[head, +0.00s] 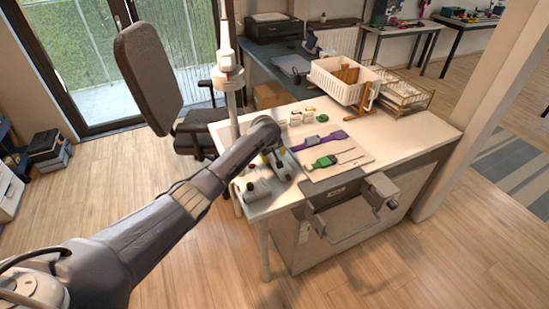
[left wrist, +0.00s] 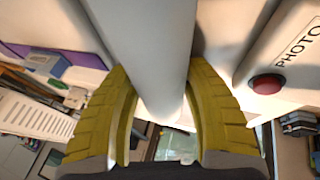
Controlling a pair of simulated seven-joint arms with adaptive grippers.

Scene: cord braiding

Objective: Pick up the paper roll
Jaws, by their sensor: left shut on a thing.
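The white paper roll (left wrist: 150,45) fills the upper middle of the left wrist view, between two yellow fingers. My left gripper (left wrist: 165,110) is shut on it, one finger on each side. In the head view my left gripper (head: 272,158) is at the left side of the white table (head: 420,132). My arm hides much of the roll there, and I cannot tell whether it touches the table. My right gripper is not in view.
A box marked PHOTO (left wrist: 293,45) with a red button (left wrist: 267,84) is close beside the roll. A board with a green device (head: 325,162) lies to the right. A white basket (head: 338,84) stands at the back. A drawer (head: 345,222) at the table's front is open.

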